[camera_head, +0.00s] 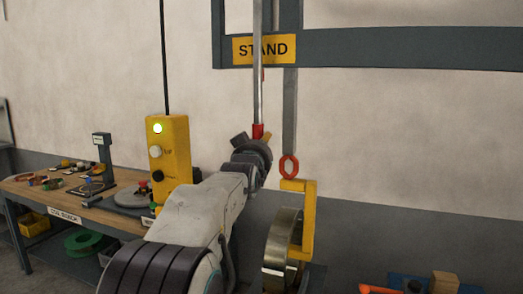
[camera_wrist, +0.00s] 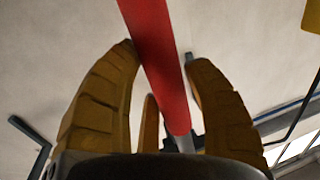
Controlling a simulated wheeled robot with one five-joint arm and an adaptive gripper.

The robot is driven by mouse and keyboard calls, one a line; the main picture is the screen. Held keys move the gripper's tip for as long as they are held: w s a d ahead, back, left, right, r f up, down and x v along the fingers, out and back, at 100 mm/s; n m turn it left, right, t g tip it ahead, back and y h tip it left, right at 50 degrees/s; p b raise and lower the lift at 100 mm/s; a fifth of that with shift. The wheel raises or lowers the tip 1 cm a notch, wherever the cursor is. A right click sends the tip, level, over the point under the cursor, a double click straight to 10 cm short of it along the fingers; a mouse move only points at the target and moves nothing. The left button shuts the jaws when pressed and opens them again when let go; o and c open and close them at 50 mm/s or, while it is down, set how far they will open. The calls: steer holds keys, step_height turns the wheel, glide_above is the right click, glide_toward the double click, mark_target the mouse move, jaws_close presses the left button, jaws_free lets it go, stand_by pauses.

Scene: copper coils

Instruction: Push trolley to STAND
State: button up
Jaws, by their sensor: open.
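The yellow STAND sign (camera_head: 264,49) is on a grey overhead beam (camera_head: 400,50). A thin grey pole (camera_head: 258,85) hangs in front of it, with a red lower end (camera_head: 258,130). My gripper (camera_head: 262,139) is at this red end. In the wrist view the red bar (camera_wrist: 150,50) runs between the open yellow fingers of my gripper (camera_wrist: 161,54); I cannot tell whether they touch it. I cannot make out the trolley itself.
A yellow control box (camera_head: 170,150) with a lit green button hangs on a cable at left. Behind it is a workbench (camera_head: 62,213) with tools and small coils. Orange and blue items (camera_head: 407,283) and a wooden block (camera_head: 445,283) are at lower right. The wall behind is bare.

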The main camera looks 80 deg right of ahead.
steer(key=o, duration=0.4)
steer(key=shift+w+f, duration=0.1)
steer(key=shift+w, duration=0.1)
steer(key=shift+o, duration=0.2)
steer(key=shift+a, duration=0.1)
steer(key=a, duration=1.1)
steer(key=shift+w+a, duration=0.2)
steer(key=shift+a, duration=0.15)
